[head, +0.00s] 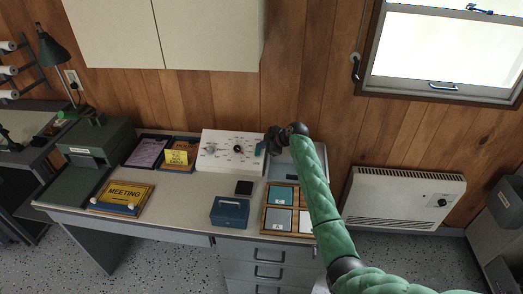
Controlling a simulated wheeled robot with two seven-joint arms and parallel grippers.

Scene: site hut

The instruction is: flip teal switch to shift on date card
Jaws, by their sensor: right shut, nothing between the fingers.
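A white panel (222,162) with a dark round knob (237,148) and several small marks lies at the back of the desk. A small teal piece (259,148), which looks like the teal switch, is at the panel's right side; its position is too small to read. My right gripper (271,143) is dark, shut and empty, right beside the teal piece and over the panel's right edge. I cannot tell whether they touch. The gripper and arm hide part of the panel's right edge. No writing on the panel is readable, and I cannot tell which card is the date card. My left gripper is out of view.
A wooden tray (292,208) with teal, grey and white squares stands right of a blue box (229,212) and a black square (244,187). A yellow MEETING sign (124,194), purple clipboard (147,152) and green machine (96,141) are left. Bare desk lies between.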

